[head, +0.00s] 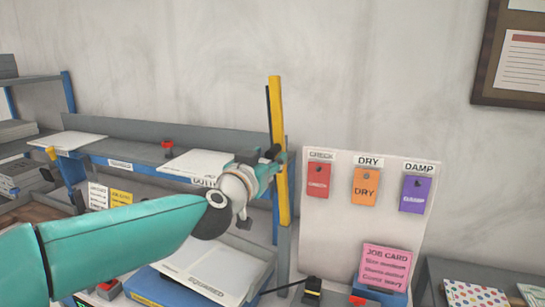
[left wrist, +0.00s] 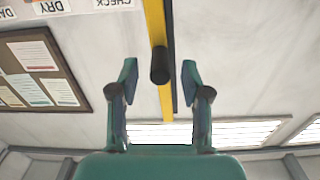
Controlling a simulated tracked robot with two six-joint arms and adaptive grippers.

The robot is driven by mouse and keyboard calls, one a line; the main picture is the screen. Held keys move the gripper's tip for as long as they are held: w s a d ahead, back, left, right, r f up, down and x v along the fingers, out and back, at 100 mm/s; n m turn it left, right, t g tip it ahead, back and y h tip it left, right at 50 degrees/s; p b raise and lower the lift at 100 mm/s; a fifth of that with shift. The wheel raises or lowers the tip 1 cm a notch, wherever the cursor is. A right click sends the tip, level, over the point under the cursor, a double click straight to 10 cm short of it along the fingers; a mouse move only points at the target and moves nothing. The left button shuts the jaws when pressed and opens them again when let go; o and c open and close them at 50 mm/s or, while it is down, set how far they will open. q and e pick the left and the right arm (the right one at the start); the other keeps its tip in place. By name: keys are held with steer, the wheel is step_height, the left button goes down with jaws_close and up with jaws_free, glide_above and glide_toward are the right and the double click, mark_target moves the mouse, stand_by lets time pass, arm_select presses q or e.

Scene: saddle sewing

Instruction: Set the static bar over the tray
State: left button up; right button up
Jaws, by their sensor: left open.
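The static bar (head: 284,200) is a yellow bar with a dark strip along one side, standing upright beside a grey post. In the left wrist view the bar (left wrist: 154,22) runs down behind a dark round knob (left wrist: 159,65). My left gripper (head: 268,160) is at the bar, at about mid-height. Its fingers (left wrist: 159,75) are open, one on each side of the knob, with gaps showing. The tray (head: 160,290) is blue and low in front, holding a stack of white sheets marked SQUARED. My left arm hides part of it. My right gripper is not in view.
A white board (head: 340,220) with red, orange and purple tags stands right of the bar. A pink job card (head: 385,267) is below the tags. A grey shelf (head: 130,150) with white sheets runs behind my left arm. A framed notice (head: 520,60) hangs on the wall.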

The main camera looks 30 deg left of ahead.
arm_select(q)
steer(key=shift+x, duration=1.55)
jaws_close()
